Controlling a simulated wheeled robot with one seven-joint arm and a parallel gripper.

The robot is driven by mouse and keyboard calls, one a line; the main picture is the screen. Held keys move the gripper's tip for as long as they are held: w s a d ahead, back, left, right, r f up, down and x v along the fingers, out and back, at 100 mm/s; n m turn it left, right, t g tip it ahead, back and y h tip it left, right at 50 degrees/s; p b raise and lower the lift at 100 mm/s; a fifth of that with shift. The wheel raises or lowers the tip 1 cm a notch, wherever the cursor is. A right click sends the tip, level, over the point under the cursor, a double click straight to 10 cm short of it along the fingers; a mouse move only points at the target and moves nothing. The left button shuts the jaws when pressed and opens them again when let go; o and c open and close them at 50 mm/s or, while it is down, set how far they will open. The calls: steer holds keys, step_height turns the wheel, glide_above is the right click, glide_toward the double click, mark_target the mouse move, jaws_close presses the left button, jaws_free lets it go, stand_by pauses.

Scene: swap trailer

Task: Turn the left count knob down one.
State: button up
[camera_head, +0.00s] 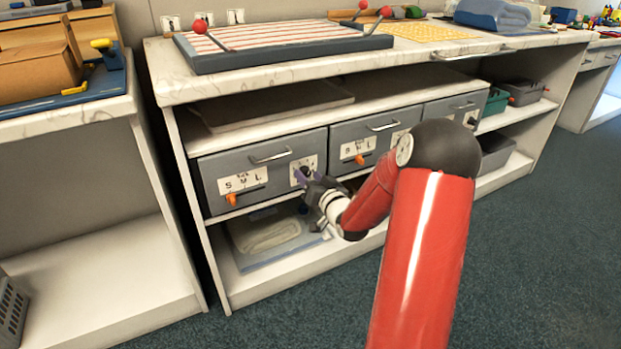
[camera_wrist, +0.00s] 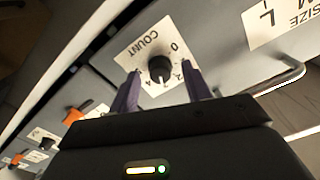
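The left count knob (camera_wrist: 160,68) is a round black knob on a white plate marked COUNT with a number scale, on the left grey drawer front. Its plate (camera_head: 297,167) shows in the head view at the drawer's right, and my gripper partly covers it. My gripper (camera_wrist: 161,84) is open, with one purple finger on each side of the knob. Gaps show between the fingers and the knob; I cannot tell whether either touches. In the head view my gripper (camera_head: 308,180) is at the drawer front. The knob's exact setting is too small to read.
The left drawer (camera_head: 258,153) has a bar handle (camera_head: 270,156) and an orange size lever (camera_head: 231,199). A middle drawer (camera_head: 345,132) with another orange lever (camera_head: 360,159) is to its right. A clear bin (camera_head: 270,242) lies on the shelf below. The counter top (camera_head: 180,85) overhangs above.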

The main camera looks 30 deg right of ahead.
steer(key=c, duration=1)
steer(key=shift+o, duration=0.2)
steer(key=shift+f+b, duration=0.1)
steer(key=shift+b, duration=0.5)
steer(key=shift+f+n+b, duration=0.1)
steer(key=shift+n+b, duration=0.7)
steer(key=shift+b, duration=0.15)
steer(key=n+b, duration=0.2)
steer(key=b, duration=0.1)
steer(key=shift+f, duration=0.1)
steer(key=n+b, duration=0.2)
steer(key=shift+r+n+b, duration=0.2)
steer(key=shift+n+b, duration=0.2)
steer(key=shift+r+n+b, duration=0.15)
steer(key=shift+n+b, duration=0.15)
steer(key=shift+n, duration=0.8)
